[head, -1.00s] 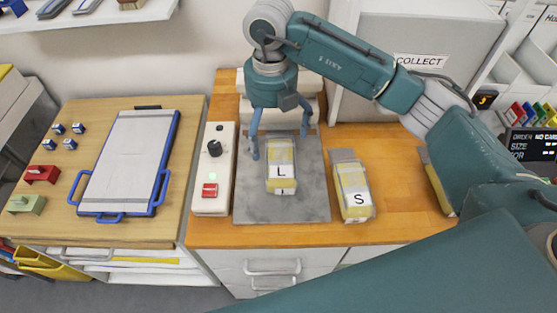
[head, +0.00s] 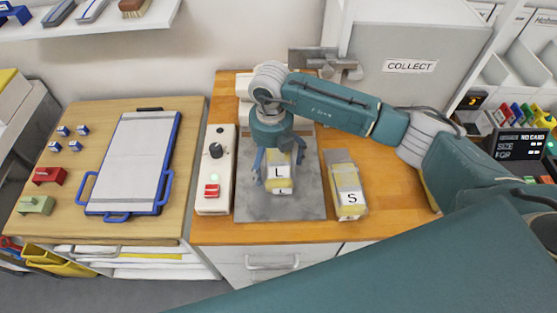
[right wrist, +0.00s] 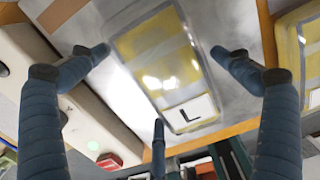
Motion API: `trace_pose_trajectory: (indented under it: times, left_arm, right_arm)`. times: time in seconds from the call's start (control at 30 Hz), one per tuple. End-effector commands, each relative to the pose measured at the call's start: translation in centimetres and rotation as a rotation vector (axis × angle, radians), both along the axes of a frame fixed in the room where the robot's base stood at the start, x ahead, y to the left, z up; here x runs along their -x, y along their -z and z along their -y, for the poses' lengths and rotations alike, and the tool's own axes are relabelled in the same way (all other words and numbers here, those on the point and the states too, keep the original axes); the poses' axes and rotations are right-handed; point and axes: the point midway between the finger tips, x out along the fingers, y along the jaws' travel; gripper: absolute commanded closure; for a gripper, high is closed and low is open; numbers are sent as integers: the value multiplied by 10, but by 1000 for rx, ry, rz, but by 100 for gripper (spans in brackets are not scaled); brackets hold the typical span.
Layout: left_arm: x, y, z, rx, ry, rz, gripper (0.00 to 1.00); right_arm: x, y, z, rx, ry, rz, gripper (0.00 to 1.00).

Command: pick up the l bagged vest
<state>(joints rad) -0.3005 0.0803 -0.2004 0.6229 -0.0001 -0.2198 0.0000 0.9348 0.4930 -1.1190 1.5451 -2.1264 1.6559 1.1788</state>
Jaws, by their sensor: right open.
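The L bagged vest (head: 280,185) is a yellow and grey packet with a white L label. It lies on a grey metal plate (head: 285,209) on the orange counter. It also fills the middle of the right wrist view (right wrist: 165,62). My right gripper (head: 279,172) is directly above the vest, its fingers spread on both sides of it. In the right wrist view the open fingers (right wrist: 165,65) stand apart from the packet, and nothing is held. My left gripper is not in view.
The S bagged vest (head: 348,190) lies just right of the plate. A white control box (head: 214,190) with a black knob and red switch stands left of it. A blue-framed board (head: 130,165) lies on the left table. A grey COLLECT cabinet (head: 405,85) stands behind.

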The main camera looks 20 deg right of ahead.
Motion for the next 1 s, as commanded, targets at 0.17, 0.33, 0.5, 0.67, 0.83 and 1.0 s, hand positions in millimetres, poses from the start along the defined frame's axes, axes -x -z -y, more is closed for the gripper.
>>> trace_pose_trajectory:
  times: [0.17,0.33,0.5,0.67,0.83,1.0]
  left_arm:
    - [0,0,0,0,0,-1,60]
    - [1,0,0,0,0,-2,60]
    - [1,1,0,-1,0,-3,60]
    - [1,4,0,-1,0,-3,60]
    - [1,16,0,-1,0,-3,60]
    - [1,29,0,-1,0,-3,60]
  right_arm:
    - [0,0,0,0,0,0,26]
    - [0,0,0,0,0,0,42]
    - [0,-1,0,-1,0,1,46]
    - [-1,-6,0,-1,0,3,46]
    - [-2,-31,0,-1,-1,8,46]
    - [-2,-66,0,-1,-1,7,46]
